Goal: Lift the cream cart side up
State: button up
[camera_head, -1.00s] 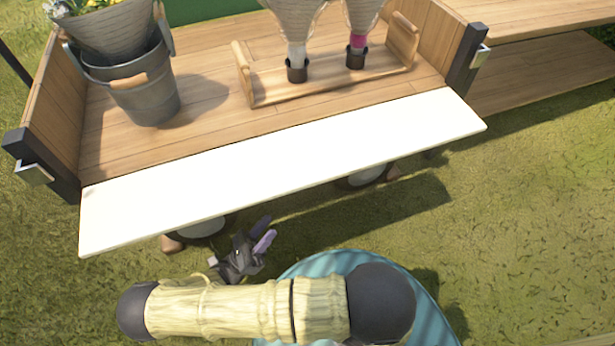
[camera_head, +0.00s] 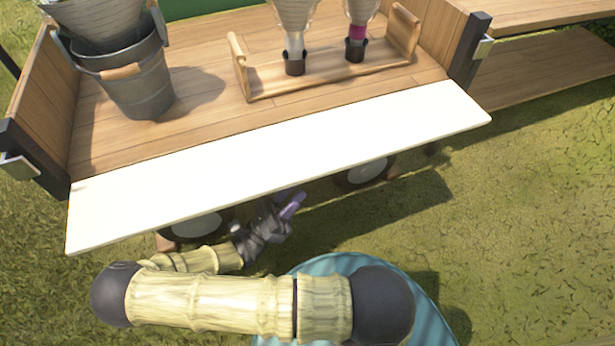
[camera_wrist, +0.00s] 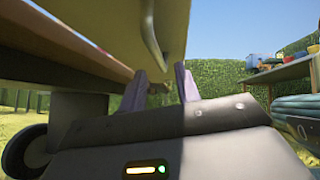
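The cream cart side (camera_head: 280,165) is a long pale panel hanging folded outward along the near edge of the wooden cart (camera_head: 200,135). In the wrist view its underside (camera_wrist: 172,22) is overhead, with a curved handle (camera_wrist: 153,45) on it. My gripper (camera_head: 288,205) is just below the panel's near edge, partly hidden beneath it. In the wrist view my gripper (camera_wrist: 160,84) has its two purple fingers apart with nothing held between them. The handle's lower end is just beyond and between the fingertips; whether they touch it is unclear.
On the cart stand a grey metal bucket (camera_head: 135,85) and a wooden tray (camera_head: 335,78) with two wrapped bouquets. Cart wheels (camera_head: 365,172) sit under the panel. Another wooden shelf (camera_head: 545,75) stands to the right. Open grass (camera_head: 520,230) lies at the right.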

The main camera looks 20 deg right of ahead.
aim_at(308, 175)
jog(key=b+x, duration=0.1)
jog(key=x, duration=0.5)
jog(key=shift+b, duration=0.35)
jog(key=shift+a+f, duration=0.1)
grip_shut()
